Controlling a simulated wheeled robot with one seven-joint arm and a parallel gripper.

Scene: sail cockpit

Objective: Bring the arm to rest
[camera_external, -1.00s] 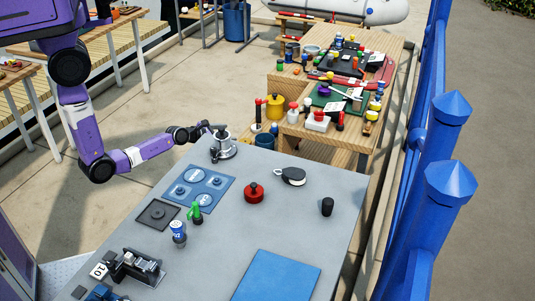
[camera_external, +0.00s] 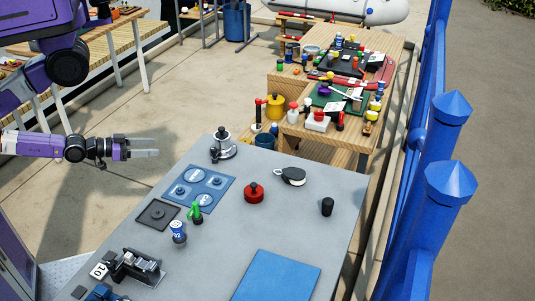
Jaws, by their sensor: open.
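My gripper (camera_external: 148,148) is at the left of the external view, out past the left edge of the grey table (camera_external: 325,235). Its two pale fingers point right, apart and with nothing between them. My purple forearm (camera_external: 35,145) reaches in from the left edge of the picture, about level. The silver and black winch-like piece (camera_external: 223,148) stands upright on the table's far left corner, clear of the fingers.
On the table are a blue mat with round pieces (camera_external: 199,188), a red lidded pot (camera_external: 253,192), a black cylinder (camera_external: 327,207), a blue-white can (camera_external: 178,232) and a blue panel (camera_external: 277,277). Open floor lies around my gripper. Wooden benches (camera_external: 130,45) stand behind.

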